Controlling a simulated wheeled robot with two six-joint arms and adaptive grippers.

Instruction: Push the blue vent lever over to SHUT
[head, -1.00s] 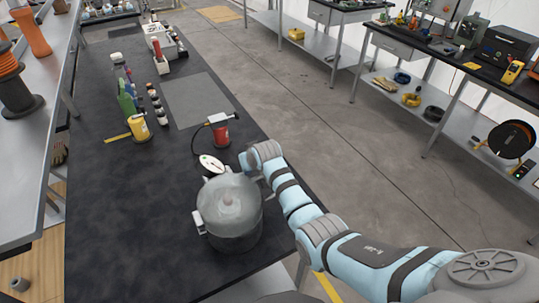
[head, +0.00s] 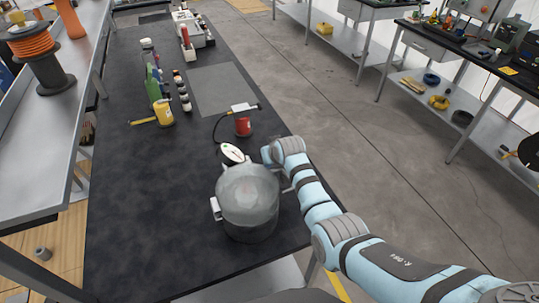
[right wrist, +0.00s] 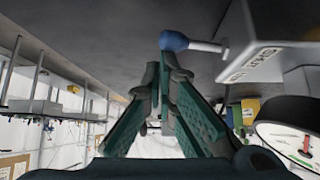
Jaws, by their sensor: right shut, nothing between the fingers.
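The blue vent lever shows in the right wrist view as a blue knob (right wrist: 174,41) on a pale rod, reaching left from a grey housing (right wrist: 285,40). A label (right wrist: 249,65) on the housing appears to read SHUT, upside down. My right gripper (right wrist: 166,65) is shut and empty, its green fingertips just below the knob in the picture; I cannot tell if they touch it. My left gripper is out of view.
A round white gauge (head: 233,153) sits behind the pot and shows at right in the right wrist view (right wrist: 290,128). The bench's left part (head: 140,215) is clear.

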